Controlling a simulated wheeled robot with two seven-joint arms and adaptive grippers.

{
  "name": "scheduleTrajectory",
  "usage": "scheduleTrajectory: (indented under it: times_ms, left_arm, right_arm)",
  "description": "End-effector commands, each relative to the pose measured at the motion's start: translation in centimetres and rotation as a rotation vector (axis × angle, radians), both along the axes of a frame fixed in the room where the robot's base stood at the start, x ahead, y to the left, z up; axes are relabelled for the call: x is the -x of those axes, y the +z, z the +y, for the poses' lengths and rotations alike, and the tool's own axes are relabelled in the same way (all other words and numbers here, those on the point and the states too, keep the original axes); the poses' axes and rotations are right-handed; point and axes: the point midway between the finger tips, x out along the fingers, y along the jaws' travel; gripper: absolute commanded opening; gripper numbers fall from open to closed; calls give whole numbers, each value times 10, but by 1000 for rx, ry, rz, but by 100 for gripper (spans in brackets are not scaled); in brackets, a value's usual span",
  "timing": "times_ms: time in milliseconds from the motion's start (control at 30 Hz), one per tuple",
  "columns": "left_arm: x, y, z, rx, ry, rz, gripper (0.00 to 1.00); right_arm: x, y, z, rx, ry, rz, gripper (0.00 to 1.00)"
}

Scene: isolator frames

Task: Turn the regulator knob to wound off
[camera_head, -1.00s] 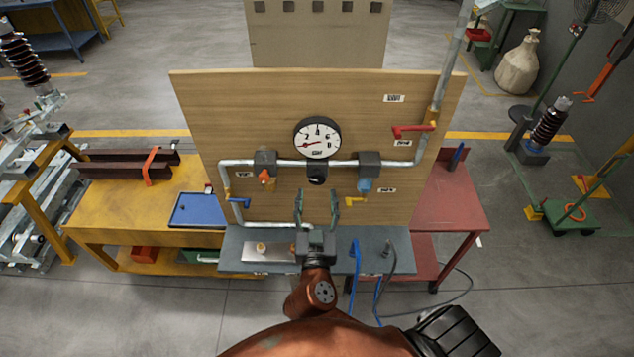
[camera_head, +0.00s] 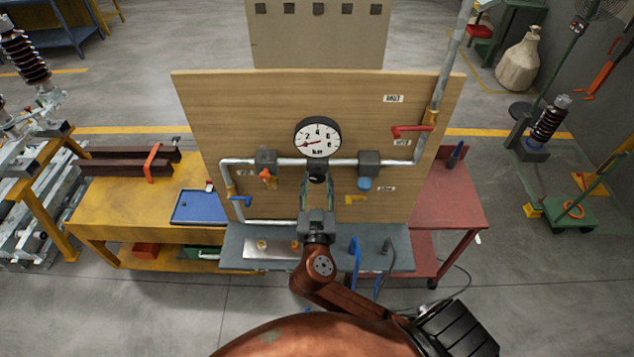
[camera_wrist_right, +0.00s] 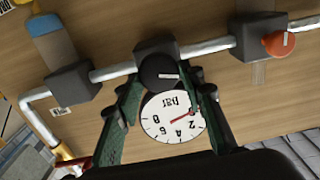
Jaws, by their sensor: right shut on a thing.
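The black regulator knob (camera_head: 317,172) sits below the round white bar gauge (camera_head: 317,137) on the wooden panel. In the right wrist view the knob (camera_wrist_right: 159,71) shows its face with a pale line on it. My right gripper (camera_head: 317,180) is shut on the knob, one green finger on each side; its fingers (camera_wrist_right: 160,78) also show in the right wrist view. The red gauge needle points left, just below the 2. The gauge (camera_wrist_right: 172,117) appears upside down there, partly behind a finger. My left gripper is not in view.
Grey pipes (camera_head: 340,162) run both ways from the regulator. An orange knob (camera_head: 267,178) is at left and a blue part (camera_head: 364,184) at right. Red (camera_head: 412,130), yellow (camera_head: 355,199) and blue (camera_head: 240,200) valve handles stand nearby. A grey shelf (camera_head: 330,258) lies below.

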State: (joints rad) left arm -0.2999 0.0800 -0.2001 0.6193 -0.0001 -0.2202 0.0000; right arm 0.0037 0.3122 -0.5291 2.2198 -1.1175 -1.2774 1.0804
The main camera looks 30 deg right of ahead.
Motion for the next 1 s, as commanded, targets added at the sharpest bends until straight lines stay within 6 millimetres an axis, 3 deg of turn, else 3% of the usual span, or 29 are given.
scheduleTrajectory:
  times_ms: [300, 667, 1000]
  left_arm:
    - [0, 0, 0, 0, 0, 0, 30]
    - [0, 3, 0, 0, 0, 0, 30]
    - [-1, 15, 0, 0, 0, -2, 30]
  right_arm:
    - [0, 0, 0, 0, -1, 0, 11]
    - [1, 0, 0, 60, -4, 40, 11]
    - [0, 0, 0, 284, -4, 178, 11]
